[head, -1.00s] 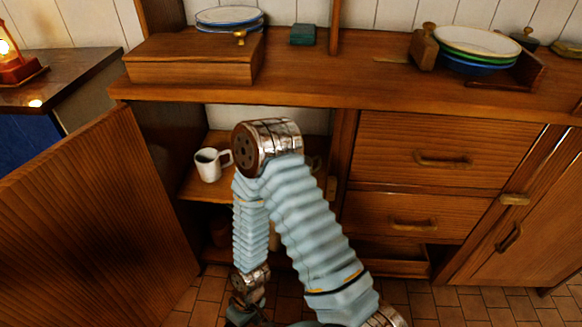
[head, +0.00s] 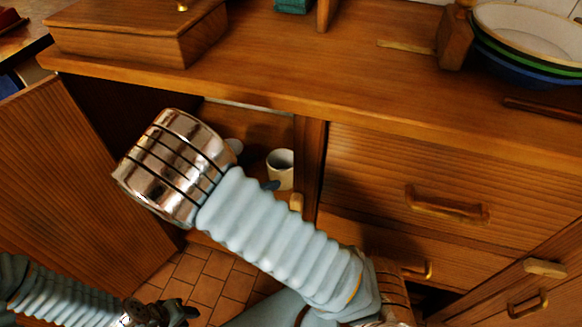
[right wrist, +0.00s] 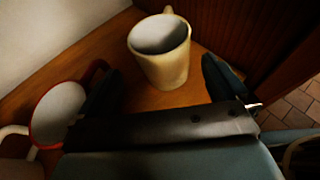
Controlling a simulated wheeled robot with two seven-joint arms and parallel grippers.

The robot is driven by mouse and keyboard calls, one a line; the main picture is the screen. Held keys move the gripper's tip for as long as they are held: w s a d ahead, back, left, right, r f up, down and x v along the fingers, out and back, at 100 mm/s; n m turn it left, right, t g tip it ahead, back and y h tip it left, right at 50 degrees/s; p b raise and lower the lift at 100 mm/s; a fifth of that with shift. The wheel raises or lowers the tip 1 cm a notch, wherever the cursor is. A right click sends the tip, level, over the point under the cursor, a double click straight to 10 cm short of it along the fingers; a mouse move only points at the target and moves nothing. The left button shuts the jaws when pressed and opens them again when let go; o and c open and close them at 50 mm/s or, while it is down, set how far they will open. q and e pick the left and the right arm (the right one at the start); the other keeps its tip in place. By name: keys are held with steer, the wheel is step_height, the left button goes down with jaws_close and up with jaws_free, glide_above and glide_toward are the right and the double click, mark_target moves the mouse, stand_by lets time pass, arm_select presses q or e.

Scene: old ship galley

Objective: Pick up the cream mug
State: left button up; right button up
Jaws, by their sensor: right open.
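The cream mug (right wrist: 160,58) stands upright on a wooden shelf in the right wrist view, its handle at the far rim. In the head view the cream mug (head: 281,170) is inside the open cabinet, near the upright right of the opening. My right gripper (right wrist: 160,88) is open, its two dark fingers apart and the mug just ahead, roughly centred between them. In the head view only a dark fingertip shows below the mug; my right arm hides the rest. My left gripper (head: 170,312) is low at the left, far from the mug; its jaw opening is unclear.
A red-rimmed mug (right wrist: 58,112) stands close by my left-hand finger in the right wrist view, with another white handle (right wrist: 14,132) at the edge. The open cabinet door (head: 75,200) is on the left. The drawers (head: 450,170) are on the right.

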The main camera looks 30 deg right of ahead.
mark_target(281, 159)
steer(key=x, duration=0.8)
steer(key=shift+s+d+f, duration=0.1)
steer(key=shift+d+f, duration=0.05)
steer(key=shift+f, duration=0.05)
steer(key=c, duration=0.9)
steer(key=shift+r, duration=0.45)
steer(key=shift+c, duration=0.2)
steer(key=r, duration=0.3)
steer(key=shift+s+a+r, duration=0.1)
steer(key=shift+a, duration=0.25)
steer(key=a+r, duration=0.1)
steer(key=s+a+r, duration=0.1)
steer(key=s+a+r+p, duration=0.1)
steer(key=r, duration=0.1)
steer(key=s+a+r, duration=0.5)
steer(key=a, duration=0.3)
